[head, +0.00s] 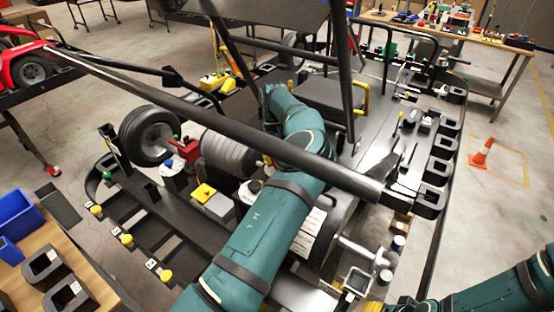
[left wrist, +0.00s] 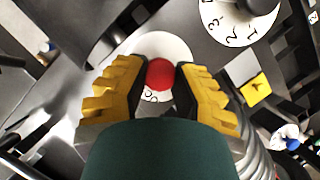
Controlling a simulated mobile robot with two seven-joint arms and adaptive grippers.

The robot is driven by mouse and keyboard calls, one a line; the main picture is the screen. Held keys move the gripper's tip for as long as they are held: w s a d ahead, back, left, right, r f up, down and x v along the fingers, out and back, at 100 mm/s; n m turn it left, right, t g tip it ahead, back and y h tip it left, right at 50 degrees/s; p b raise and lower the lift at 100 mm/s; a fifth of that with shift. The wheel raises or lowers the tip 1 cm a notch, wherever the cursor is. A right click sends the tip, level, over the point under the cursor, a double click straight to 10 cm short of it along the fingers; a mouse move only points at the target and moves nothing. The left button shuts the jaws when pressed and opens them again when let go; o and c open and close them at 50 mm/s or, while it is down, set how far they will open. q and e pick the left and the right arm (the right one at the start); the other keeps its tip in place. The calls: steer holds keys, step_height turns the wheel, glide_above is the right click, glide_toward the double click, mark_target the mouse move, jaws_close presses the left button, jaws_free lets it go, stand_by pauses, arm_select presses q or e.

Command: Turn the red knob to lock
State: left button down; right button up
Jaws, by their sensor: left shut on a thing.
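The red knob (left wrist: 160,74) sits on a round white dial (left wrist: 177,47) in the left wrist view. Some dark marks show on the dial just below the knob. My left gripper (left wrist: 159,84) has its yellow, dark-padded fingers on both sides of the knob and is shut on it. In the head view my left arm hides this gripper and the knob. My right arm enters at the bottom right of the head view. A yellow bit of what looks like my right gripper (head: 374,307) shows at the bottom edge, mostly cut off.
A second white dial with a black knob (left wrist: 258,5) lies at the upper right of the wrist view, near a yellow-topped box (left wrist: 257,88). In the head view, a black bar crosses above the kart stand, and a wheel (head: 149,136) stands left of my arm.

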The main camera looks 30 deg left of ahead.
arm_select(q)
steer(key=shift+s+f, duration=0.1)
steer(key=shift+f, duration=0.1)
stand_by(0.3)
steer(key=c, duration=0.6)
jaws_free()
steer(key=shift+r, duration=0.1)
steer(key=shift+r, duration=0.55)
step_height(320, 180, up, 9)
